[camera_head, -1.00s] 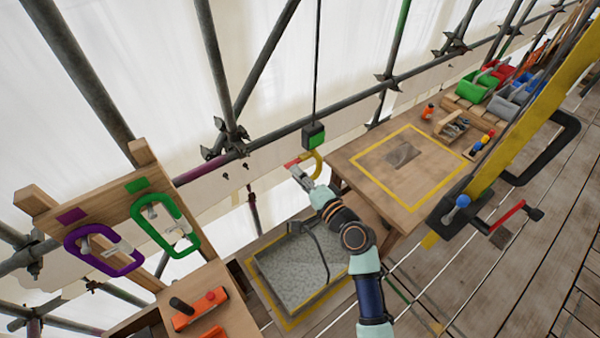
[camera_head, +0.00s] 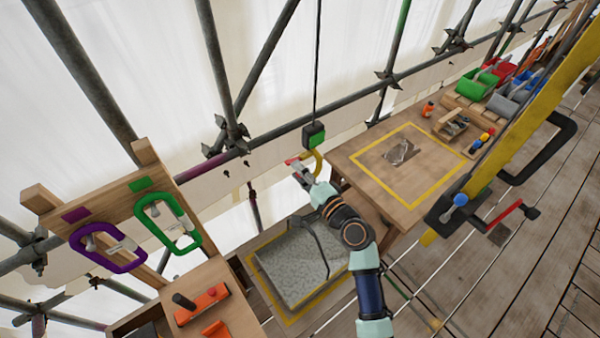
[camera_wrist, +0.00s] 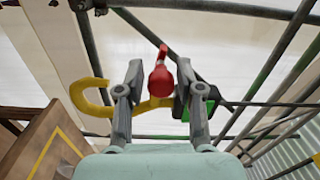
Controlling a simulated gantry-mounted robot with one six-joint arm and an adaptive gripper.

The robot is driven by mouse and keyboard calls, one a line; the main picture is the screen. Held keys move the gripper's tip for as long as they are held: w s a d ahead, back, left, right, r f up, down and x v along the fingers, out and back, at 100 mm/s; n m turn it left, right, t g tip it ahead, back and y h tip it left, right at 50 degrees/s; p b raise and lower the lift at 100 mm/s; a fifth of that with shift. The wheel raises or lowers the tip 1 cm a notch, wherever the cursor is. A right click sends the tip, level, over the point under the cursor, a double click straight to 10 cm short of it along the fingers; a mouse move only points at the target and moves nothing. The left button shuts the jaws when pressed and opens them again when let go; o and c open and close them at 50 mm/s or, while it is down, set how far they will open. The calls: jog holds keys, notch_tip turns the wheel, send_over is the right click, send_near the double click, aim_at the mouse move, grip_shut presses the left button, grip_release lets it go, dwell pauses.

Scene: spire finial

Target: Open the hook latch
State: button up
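A yellow crane hook (camera_head: 318,163) hangs below a black and green block (camera_head: 314,135) on a cable. Its red latch lever (camera_head: 291,161) points out to the left in the head view. In the wrist view the red lever (camera_wrist: 160,76) stands upright between my fingertips, in front of the hook (camera_wrist: 84,97). My gripper (camera_head: 303,172) is just below the lever. In the wrist view my gripper (camera_wrist: 160,78) is open around the lever, with a gap at the left finger. The right finger is very close to the lever; contact cannot be told.
A wooden table (camera_head: 350,168) with a yellow-taped square stands right of the hook. A grey stone slab (camera_head: 295,262) lies below my arm. Purple (camera_head: 78,250) and green (camera_head: 140,225) carabiners hang on a rack at left. Scaffold poles run behind the hook.

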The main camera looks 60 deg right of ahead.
jog(key=shift+o, duration=0.6)
jog(key=v, duration=1.2)
jog(key=w+a+r+n+g+y+p, duration=0.1)
jog(key=w+a+r+n+y, duration=0.25)
jog(key=w+a+n, duration=0.55)
jog(key=w+a+r+n+y+p, duration=0.2)
jog(key=w+a+n+y, duration=0.2)
jog(key=a, duration=0.8)
jog(key=a+r+n+g, duration=0.1)
jog(key=a+r+n, duration=0.2)
jog(key=a, duration=0.5)
jog(key=s+a+r+n+g+p, duration=0.1)
jog(key=a+r+n, duration=0.2)
jog(key=a+n, duration=0.3)
jog(key=a, duration=0.3)
jog(key=shift+s+a+r, duration=0.2)
jog(key=shift+s+a, duration=0.1)
jog(key=shift+a, duration=0.05)
